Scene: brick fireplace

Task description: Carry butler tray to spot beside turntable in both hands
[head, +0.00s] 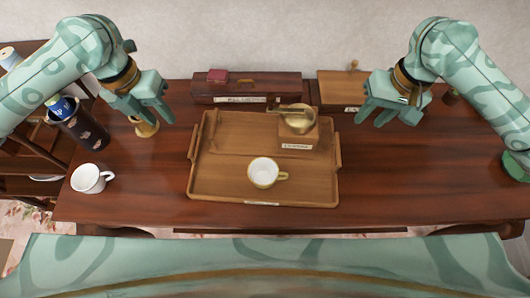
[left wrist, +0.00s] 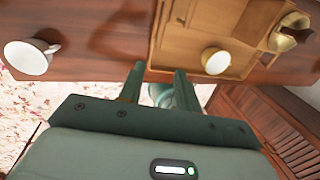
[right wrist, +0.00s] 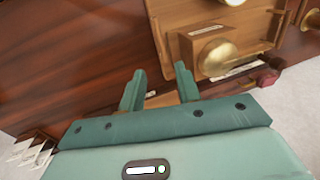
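The wooden butler tray (head: 225,180) lies flat on the dark wooden table, with a handle at its left and right sides. On it are a white cup with a gold-coloured handle (head: 263,172) and a wooden grinder with a brass bowl (head: 298,121). My left gripper (head: 152,112) is open and empty, left of the tray, above a small brass object (head: 146,128). My right gripper (head: 375,115) is open and empty, right of the tray's far right corner. The tray also shows in the left wrist view (left wrist: 207,25). I cannot make out a turntable.
A white mug (head: 91,178) and a dark canister (head: 84,130) stand at the table's left end. A labelled dark box (head: 245,85) with a small red box (head: 217,75) and another wooden box (head: 340,87) stand along the back.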

